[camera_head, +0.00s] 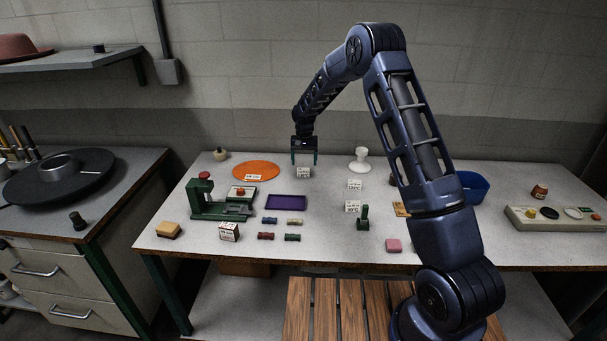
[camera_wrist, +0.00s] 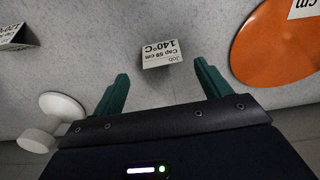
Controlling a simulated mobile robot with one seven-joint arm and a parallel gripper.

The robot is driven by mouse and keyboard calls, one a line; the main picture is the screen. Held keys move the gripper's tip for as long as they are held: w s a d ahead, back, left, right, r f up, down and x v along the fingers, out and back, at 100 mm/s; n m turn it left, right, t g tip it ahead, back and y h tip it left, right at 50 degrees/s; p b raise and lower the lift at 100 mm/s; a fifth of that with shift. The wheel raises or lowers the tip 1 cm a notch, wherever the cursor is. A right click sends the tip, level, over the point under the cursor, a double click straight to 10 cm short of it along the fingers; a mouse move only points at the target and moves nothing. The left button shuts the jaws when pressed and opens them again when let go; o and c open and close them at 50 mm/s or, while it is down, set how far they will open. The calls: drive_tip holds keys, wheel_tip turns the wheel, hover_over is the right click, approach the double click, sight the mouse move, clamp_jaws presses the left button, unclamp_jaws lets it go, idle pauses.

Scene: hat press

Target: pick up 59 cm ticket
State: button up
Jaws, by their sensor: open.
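The 59 cm ticket (camera_wrist: 162,54) is a small white folded card. In the wrist view it reads "Job Cap 59 cm 140°C", upside down, and stands on the grey table just beyond my fingertips, between their lines. In the head view the ticket (camera_head: 303,173) stands near the back of the table, just below my gripper (camera_head: 304,161). My gripper is open and empty, and its two green fingers also show in the wrist view (camera_wrist: 161,75), either side of the ticket and apart from it.
An orange disc (camera_head: 256,171) with a card lies left of the ticket. A white pedestal (camera_head: 359,162) stands to the right. Two other white cards (camera_head: 354,184) (camera_head: 352,206) stand to the right. A purple tray (camera_head: 286,202) and a green press (camera_head: 210,207) are nearer the front.

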sight(303, 172)
wheel_tip(303, 172, down, 4)
drive_tip(key=shift+a+f, duration=0.15)
drive_tip(key=shift+f, duration=0.1)
drive_tip(key=c, duration=1)
drive_tip(key=shift+c, duration=0.2)
